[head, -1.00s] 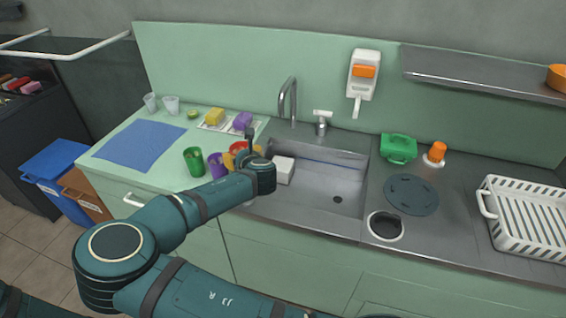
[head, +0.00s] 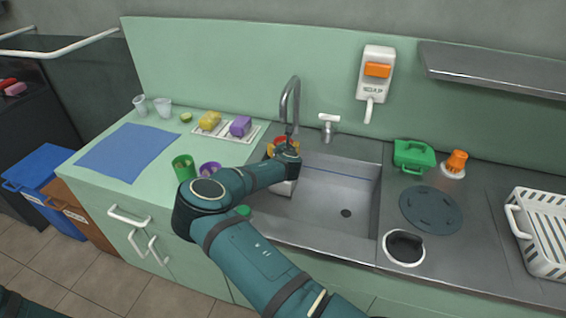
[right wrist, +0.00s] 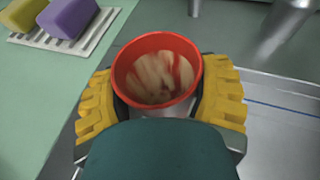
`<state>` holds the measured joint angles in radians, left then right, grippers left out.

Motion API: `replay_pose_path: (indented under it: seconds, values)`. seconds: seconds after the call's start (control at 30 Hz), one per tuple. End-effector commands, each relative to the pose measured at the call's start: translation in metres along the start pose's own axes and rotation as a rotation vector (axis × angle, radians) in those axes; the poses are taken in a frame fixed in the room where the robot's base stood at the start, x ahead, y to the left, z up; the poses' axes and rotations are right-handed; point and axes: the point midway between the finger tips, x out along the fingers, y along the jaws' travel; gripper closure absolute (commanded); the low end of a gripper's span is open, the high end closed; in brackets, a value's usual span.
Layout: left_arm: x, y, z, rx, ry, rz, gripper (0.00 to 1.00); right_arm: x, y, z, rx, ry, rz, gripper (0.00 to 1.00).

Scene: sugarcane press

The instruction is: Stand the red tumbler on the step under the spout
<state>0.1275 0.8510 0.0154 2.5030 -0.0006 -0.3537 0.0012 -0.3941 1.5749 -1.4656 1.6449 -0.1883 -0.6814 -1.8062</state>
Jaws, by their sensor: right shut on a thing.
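My right gripper (right wrist: 160,92) is shut around the red tumbler (right wrist: 157,70), with yellow finger pads on both sides of it. The tumbler is upright, open end up. In the head view the red tumbler (head: 280,141) shows only partly behind my right wrist, near the base of the curved metal tap spout (head: 291,98). A white block (head: 284,188), which may be the step, sits at the left end of the sink, partly covered by my arm. What is directly under the tumbler is hidden. My left gripper is not in view.
Green (head: 184,168) and purple (head: 209,169) tumblers stand on the counter left of my arm. The sink (head: 330,195) is otherwise largely clear. A white wall dispenser (head: 375,75), green box (head: 413,156) and white rack (head: 545,230) are to the right.

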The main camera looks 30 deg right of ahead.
Motion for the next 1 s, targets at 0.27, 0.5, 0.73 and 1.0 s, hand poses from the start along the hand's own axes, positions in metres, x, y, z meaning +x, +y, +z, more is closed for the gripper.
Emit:
replay_pose_path:
  seconds: [0.27, 0.5, 0.73, 1.0]
  values:
    - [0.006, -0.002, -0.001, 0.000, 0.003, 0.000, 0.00, 0.009, 0.001, -0.022, 0.000, 0.001, 0.001, 0.70]
    - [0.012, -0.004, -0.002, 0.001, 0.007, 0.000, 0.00, 0.018, 0.001, -0.045, 0.000, -0.001, 0.002, 0.70]
    - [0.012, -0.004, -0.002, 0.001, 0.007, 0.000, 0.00, 0.018, 0.001, -0.045, 0.001, -0.001, 0.002, 0.70]
    - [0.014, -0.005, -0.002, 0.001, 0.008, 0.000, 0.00, 0.019, 0.001, -0.047, 0.001, -0.001, 0.002, 0.00]
